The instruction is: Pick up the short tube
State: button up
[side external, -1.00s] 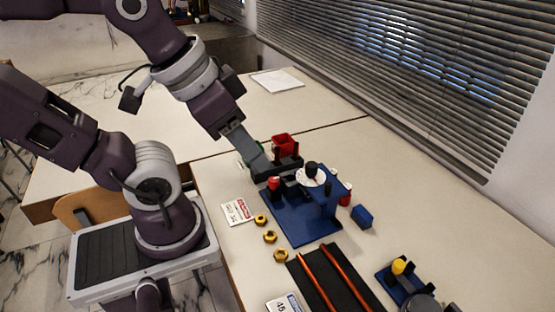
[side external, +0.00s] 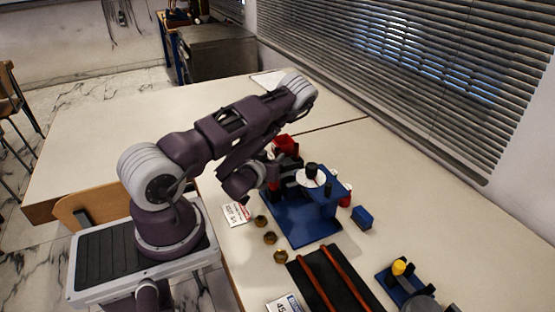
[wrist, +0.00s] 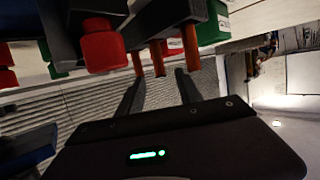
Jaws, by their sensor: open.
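Several orange-brown tube ends show in the wrist view, a larger one (wrist: 190,45) at the right and a thinner one (wrist: 157,57) at the middle. They stick out of a dark holder, and I cannot tell which is the short tube. My gripper (wrist: 160,76) is open, its two dark fingers pointing toward these ends with nothing clearly between them. In the side view, my arm hides most of the gripper, beside the blue gauge rig (side external: 291,229). Two long orange-red tubes (side external: 341,268) lie on a black mat (side external: 318,278).
A red cap (wrist: 103,45) is close to the left of the fingers, and a green bin (wrist: 212,25) is at upper right. A red bin (side external: 285,144) stands behind the rig. A blue block (side external: 363,217), brass nuts (side external: 270,238) and a card (side external: 236,214) lie around it.

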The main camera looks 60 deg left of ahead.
aim_at(277, 153)
jog(key=shift+f, duration=0.2)
jog(key=x, duration=0.4)
jog(key=shift+w+a, duration=0.25)
jog(key=shift+a, duration=0.05)
grip_shut()
